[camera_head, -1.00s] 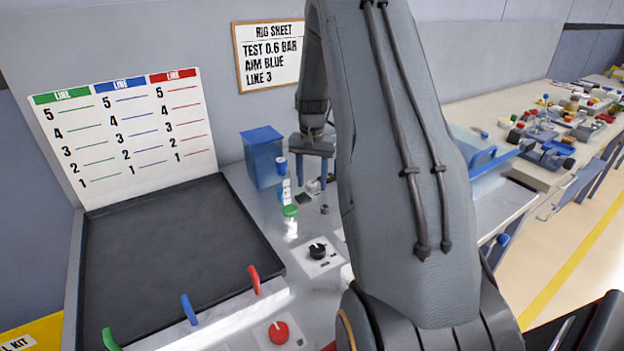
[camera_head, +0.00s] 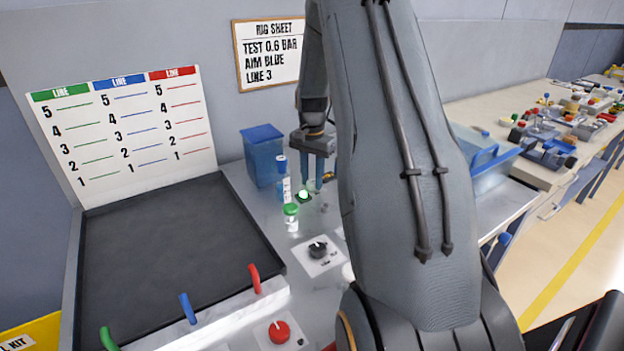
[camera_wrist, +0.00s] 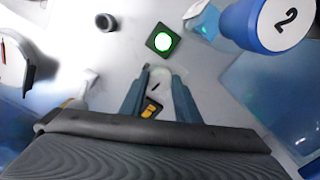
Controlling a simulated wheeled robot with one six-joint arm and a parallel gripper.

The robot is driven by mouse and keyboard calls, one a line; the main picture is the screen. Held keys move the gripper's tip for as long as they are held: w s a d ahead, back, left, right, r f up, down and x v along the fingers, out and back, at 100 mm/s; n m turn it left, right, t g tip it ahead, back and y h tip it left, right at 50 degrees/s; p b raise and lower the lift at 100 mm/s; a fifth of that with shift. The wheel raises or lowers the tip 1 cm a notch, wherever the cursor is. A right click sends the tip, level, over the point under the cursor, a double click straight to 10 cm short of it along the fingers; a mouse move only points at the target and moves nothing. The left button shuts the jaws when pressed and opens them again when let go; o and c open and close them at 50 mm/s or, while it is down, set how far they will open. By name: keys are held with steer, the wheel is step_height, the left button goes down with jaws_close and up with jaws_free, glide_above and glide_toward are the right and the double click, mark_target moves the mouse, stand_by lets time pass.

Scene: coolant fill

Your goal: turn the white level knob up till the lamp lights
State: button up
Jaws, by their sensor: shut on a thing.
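My gripper (camera_wrist: 158,92) is shut on the white level knob (camera_wrist: 160,84), with one finger on each side. A short dark mark shows on the knob's top; the fingers hide its sides. In the head view my gripper (camera_head: 319,182) points down at the bench, and little of the knob shows between its fingers. The lamp (camera_wrist: 163,41), a round light on a dark square base, glows white-green just beyond the knob. It is also lit in the head view (camera_head: 303,194).
A green-capped bottle (camera_head: 291,218), a blue container (camera_head: 263,160) and a black knob (camera_head: 318,249) are near my gripper. A black tray (camera_head: 180,260) fills the left.

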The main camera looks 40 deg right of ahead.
mark_target(312, 182)
steer(key=o, duration=1)
steer(key=shift+o, duration=0.2)
steer(key=shift+r, duration=0.15)
steer(key=shift+r+b, duration=1.1)
steer(key=shift+r, duration=2.7)
